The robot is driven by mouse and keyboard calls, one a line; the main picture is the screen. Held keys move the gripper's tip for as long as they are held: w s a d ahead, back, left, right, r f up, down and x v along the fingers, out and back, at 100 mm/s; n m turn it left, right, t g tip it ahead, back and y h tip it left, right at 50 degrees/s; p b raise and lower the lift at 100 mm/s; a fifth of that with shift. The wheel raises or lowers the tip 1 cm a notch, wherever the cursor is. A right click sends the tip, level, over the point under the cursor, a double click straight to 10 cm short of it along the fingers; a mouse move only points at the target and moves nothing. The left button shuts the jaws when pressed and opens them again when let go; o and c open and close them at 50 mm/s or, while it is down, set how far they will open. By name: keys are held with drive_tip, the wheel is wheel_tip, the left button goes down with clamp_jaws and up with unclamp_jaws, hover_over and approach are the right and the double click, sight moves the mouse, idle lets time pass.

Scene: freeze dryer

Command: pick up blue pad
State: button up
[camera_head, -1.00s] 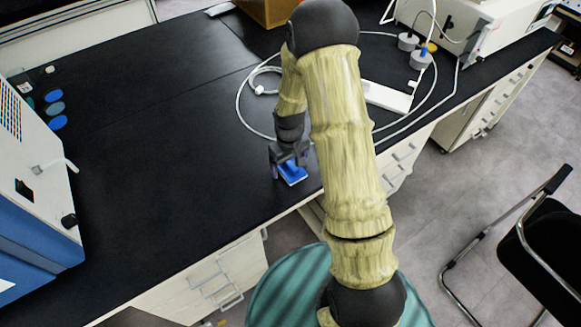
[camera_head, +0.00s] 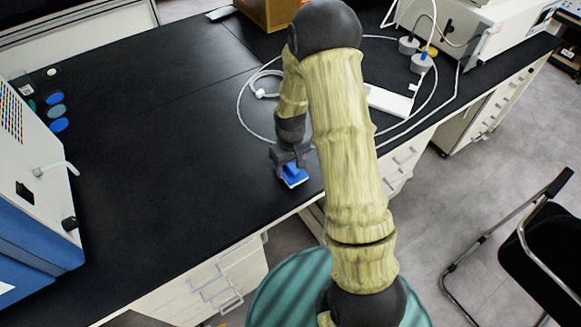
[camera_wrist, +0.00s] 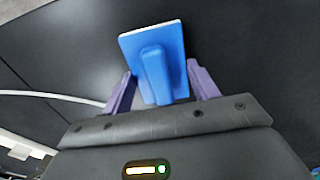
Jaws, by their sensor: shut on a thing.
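The blue pad (camera_head: 293,175) is a small blue block with a raised handle and a pale edge, near the front edge of the black bench. My gripper (camera_head: 288,163) is over it, pointing down. In the wrist view the blue pad (camera_wrist: 155,55) shows in front of the palm, its handle between the two purple fingers of my gripper (camera_wrist: 157,85). My gripper is shut on the handle. I cannot tell whether the pad's underside touches the bench.
A white cable (camera_head: 241,112) loops on the black bench (camera_head: 165,150) behind my gripper. A blue and white machine (camera_head: 30,200) stands at the left. Several small round discs (camera_head: 57,111) lie beside it. A cardboard box (camera_head: 268,12) stands at the back. The bench's middle left is clear.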

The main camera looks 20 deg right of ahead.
sight(290, 164)
wheel_tip(290, 164, up, 9)
drive_tip(key=shift+r, duration=0.2)
idle(0.5)
drive_tip(key=o, duration=0.4)
drive_tip(key=shift+c, duration=1.1)
drive_tip(key=shift+w+r+p, duration=0.1)
drive_tip(key=shift+r+p, duration=0.4)
drive_tip(key=shift+p, duration=0.75)
drive_tip(key=r+m+p, duration=0.1)
drive_tip(key=p, duration=0.8)
drive_tip(key=r+m+p, duration=0.1)
drive_tip(key=m+p, duration=0.1)
drive_tip(key=p, duration=0.7)
drive_tip(key=shift+s+r+m+p, duration=0.3)
drive_tip(key=shift+r+p, duration=0.05)
